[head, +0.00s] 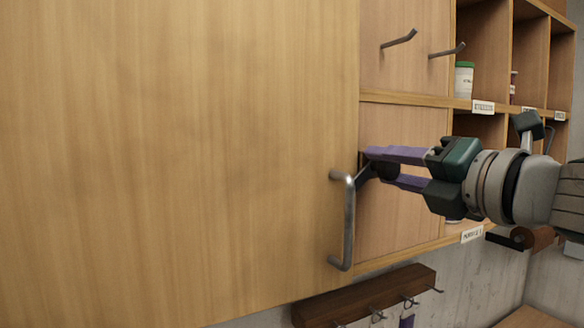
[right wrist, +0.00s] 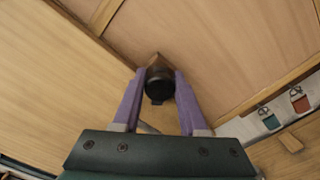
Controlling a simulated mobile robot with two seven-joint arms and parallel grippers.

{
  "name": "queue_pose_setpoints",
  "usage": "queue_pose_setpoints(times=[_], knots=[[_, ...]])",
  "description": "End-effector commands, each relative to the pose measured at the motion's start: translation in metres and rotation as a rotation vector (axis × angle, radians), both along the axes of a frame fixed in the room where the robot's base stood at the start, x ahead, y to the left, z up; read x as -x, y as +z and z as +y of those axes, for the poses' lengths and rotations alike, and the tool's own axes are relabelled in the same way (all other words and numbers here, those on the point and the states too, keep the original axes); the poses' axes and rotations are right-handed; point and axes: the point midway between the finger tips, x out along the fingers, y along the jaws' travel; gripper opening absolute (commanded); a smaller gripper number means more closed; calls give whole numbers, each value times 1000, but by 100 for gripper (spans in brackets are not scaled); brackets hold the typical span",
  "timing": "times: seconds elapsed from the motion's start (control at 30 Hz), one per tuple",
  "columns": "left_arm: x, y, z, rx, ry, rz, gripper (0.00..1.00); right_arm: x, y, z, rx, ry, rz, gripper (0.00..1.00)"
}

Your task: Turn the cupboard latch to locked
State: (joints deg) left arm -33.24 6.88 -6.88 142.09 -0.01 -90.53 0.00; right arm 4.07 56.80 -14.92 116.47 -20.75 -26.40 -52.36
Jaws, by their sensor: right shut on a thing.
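The cupboard door (head: 180,150) is a large light wood panel filling the left of the head view. Its grey metal bar handle (head: 349,225) is near the right edge. The dark latch (head: 364,172) is beside the door edge, just above and right of the handle, and partly hidden by my fingers. My right gripper (head: 372,165) reaches in from the right with its purple fingers shut on the latch. In the right wrist view the dark, rounded latch (right wrist: 160,84) is between the two fingertips. Its exact turn angle is hard to tell. My left gripper is not in view.
Wooden shelves (head: 480,50) stand right of the door, with a green-lidded white jar (head: 464,79). A dark wooden rail (head: 365,297) with several hooks is below the cupboard.

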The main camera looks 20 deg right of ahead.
Motion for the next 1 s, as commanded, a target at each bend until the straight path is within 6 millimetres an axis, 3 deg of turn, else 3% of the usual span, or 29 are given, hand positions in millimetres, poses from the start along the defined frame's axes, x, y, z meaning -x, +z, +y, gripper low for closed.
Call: queue_pose_setpoints(times=[0.5, 1.0], knots=[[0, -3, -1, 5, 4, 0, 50, 0, -1, -1, -455, -1, 35, 0], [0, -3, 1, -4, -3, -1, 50, 0, -2, -1, -660, 0, 51, 0]])
